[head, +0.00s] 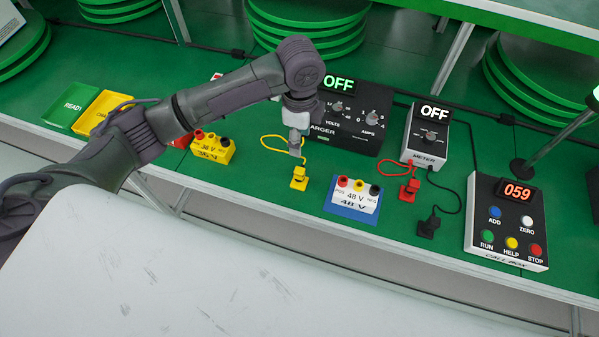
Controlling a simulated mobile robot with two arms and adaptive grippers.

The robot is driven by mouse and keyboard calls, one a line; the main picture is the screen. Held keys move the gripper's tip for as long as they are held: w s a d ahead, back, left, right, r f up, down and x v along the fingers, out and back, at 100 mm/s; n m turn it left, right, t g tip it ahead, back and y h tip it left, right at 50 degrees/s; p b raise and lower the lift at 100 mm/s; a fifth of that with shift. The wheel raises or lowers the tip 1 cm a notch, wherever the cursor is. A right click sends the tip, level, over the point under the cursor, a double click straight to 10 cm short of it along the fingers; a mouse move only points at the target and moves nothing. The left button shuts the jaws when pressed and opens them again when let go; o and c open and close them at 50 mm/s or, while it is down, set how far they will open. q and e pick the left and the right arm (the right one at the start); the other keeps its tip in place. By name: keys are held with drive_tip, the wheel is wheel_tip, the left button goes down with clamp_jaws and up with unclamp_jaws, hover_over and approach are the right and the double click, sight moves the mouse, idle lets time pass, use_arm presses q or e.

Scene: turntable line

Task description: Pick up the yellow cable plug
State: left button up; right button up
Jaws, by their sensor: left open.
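The yellow cable plug (299,179) stands on the green bench top, in front of the black charger box (345,125). Its yellow cable (268,142) loops back toward the charger. My left gripper (295,150) points down from the wrist, a little behind and above the plug, overlapping the cable loop in the picture. It is open, and no object shows between its fingers. The fingers look small here, and the gap to the plug is hard to judge. My right gripper is not in view.
A white 48 V block (355,194) on a blue pad is right of the plug. A red plug (409,189) and black plug (429,226) lie near the meter (426,140). A yellow 38 V block (212,148) is left. The call box (506,222) stands far right.

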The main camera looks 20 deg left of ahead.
use_arm(q)
hover_over(299, 170)
wheel_tip(299, 170, down, 8)
drive_tip(key=shift+d+r+p, duration=0.1)
drive_tip(key=shift+p, duration=0.35)
wheel_tip(299, 170, down, 5)
drive_tip(key=shift+r+p, duration=0.1)
drive_tip(key=shift+p, duration=0.7)
drive_tip(key=shift+f, duration=0.35)
clamp_jaws()
drive_tip(key=shift+r, duration=0.1)
drive_tip(key=shift+r, duration=0.55)
wheel_tip(299, 170, up, 3)
drive_tip(key=shift+w+f+b, duration=0.1)
drive_tip(key=shift+f+b, duration=0.1)
drive_tip(key=shift+b, duration=0.45)
drive_tip(key=s+d+r+b, duration=0.2)
drive_tip(key=d+r, duration=0.5)
drive_tip(key=d, duration=0.4)
drive_tip(key=shift+s+d, duration=0.15)
drive_tip(key=shift+s, duration=0.35)
drive_tip(key=shift+r, duration=0.1)
